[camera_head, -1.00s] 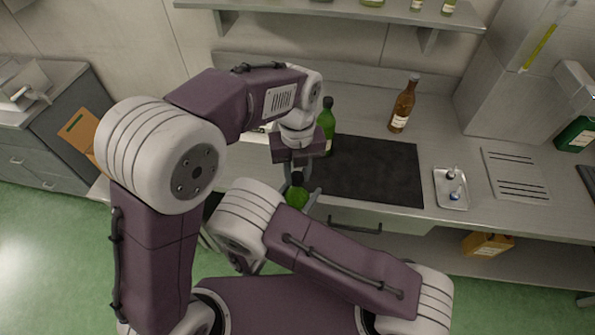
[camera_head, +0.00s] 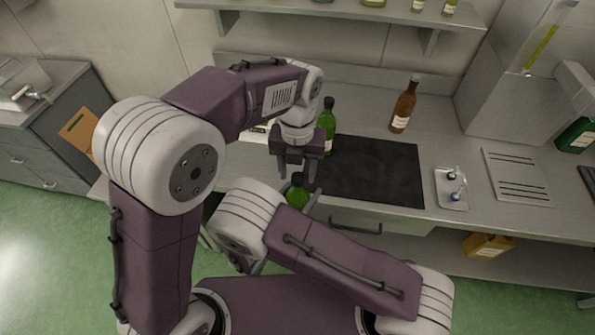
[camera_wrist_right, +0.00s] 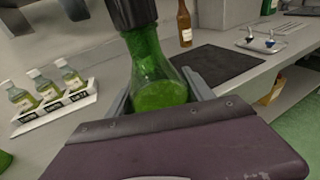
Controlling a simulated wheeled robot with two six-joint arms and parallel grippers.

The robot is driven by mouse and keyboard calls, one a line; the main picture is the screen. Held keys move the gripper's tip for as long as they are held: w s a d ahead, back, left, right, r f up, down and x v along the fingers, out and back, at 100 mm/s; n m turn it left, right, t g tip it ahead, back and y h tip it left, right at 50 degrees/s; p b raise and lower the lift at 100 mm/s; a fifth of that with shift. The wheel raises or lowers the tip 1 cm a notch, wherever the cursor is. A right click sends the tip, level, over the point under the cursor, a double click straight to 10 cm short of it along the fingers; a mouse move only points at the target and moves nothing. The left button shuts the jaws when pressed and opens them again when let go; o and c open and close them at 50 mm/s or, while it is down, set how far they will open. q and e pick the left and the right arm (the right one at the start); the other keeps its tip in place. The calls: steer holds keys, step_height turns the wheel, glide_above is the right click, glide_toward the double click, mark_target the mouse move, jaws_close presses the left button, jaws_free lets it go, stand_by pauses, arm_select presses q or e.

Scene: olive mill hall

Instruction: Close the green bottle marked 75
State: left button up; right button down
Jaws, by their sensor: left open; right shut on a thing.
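A green bottle (camera_head: 297,197) stands upright below my left gripper in the head view. It also fills the middle of the right wrist view (camera_wrist_right: 160,88), with a black cap (camera_wrist_right: 132,12) on its neck. The cap's top is cut off there. My right gripper (camera_wrist_right: 160,100) is shut around the bottle's body. My left gripper (camera_head: 297,170) is open, pointing down just above the capped neck, its fingers apart. A second green bottle (camera_head: 327,128) with a pale label stands on the bench behind. I cannot read a 75 on either bottle.
A dark mat (camera_head: 375,170) lies on the bench. A brown bottle (camera_head: 403,105) stands behind it, and a metal tray (camera_head: 443,201) with small stoppers lies to its right. The right wrist view shows a white rack (camera_wrist_right: 55,112) of small bottles.

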arm_select(q)
steer(key=shift+r, duration=1.9)
steer(key=shift+c, duration=0.3)
